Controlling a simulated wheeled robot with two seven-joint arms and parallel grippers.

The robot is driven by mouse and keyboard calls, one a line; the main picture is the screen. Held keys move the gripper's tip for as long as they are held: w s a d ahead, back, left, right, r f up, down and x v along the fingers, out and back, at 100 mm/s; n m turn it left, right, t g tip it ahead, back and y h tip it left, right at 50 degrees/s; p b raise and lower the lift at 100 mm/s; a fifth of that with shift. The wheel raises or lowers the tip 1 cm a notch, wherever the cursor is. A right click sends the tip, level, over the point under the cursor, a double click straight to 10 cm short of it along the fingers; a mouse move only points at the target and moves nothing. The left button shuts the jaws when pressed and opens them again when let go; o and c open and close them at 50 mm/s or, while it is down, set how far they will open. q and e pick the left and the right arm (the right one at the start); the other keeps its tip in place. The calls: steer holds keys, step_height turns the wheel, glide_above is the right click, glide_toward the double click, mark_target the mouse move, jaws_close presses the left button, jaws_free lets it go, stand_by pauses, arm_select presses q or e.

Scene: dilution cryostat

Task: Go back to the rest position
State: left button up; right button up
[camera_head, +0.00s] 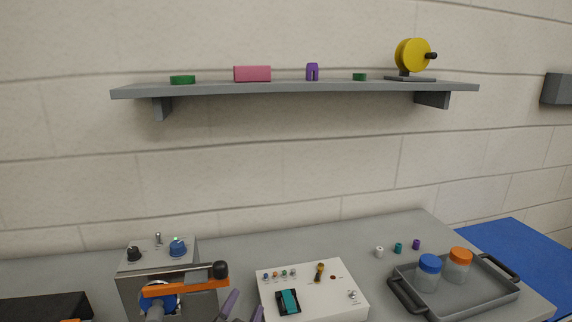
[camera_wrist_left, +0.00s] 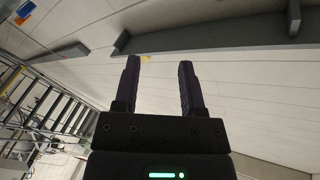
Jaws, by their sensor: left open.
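My left gripper (camera_head: 241,305) shows at the bottom edge of the head view, its two dark purple fingertips apart. It sits between the metal box with the orange lever and the white panel, with nothing between the fingers. In the left wrist view the same gripper (camera_wrist_left: 160,85) points toward the wall and the shelf underside, open and empty. My right gripper is in neither view.
A metal box (camera_head: 128,283) with an orange lever (camera_head: 185,288) stands left of the gripper. A white panel (camera_head: 335,287) lies right of it. A grey tray (camera_head: 480,296) holds two jars. A wall shelf (camera_head: 300,88) carries small parts and a yellow wheel (camera_head: 411,57).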

arm_select(q)
steer(key=s+a+f+n+g+y, duration=0.2)
steer(key=s+a+f+n+g, duration=0.15)
steer(key=s+f, duration=0.25)
steer(key=s+a+f+n+g+y, duration=0.3)
steer(key=s+f+g, duration=0.2)
steer(key=s+f, duration=0.1)
steer(key=s+a+f+n+g+h, duration=0.1)
steer(key=s+f+g, duration=0.15)
steer(key=s, duration=0.45)
steer(key=s+a+f+g, duration=0.1)
steer(key=s+f+g, duration=0.1)
steer(key=s+g, duration=0.35)
steer(key=s+f, duration=0.2)
steer(key=f, duration=0.7)
steer(key=s+f, duration=0.3)
steer(key=f, duration=0.7)
steer(key=s+a+f+g, duration=0.1)
steer(key=s+a+f, duration=0.2)
steer(key=s+f, duration=0.6)
steer(key=s, duration=0.3)
steer(key=shift+s+a+y, duration=0.3)
steer(key=shift+s+a, duration=0.1)
steer(key=shift+m, duration=0.25)
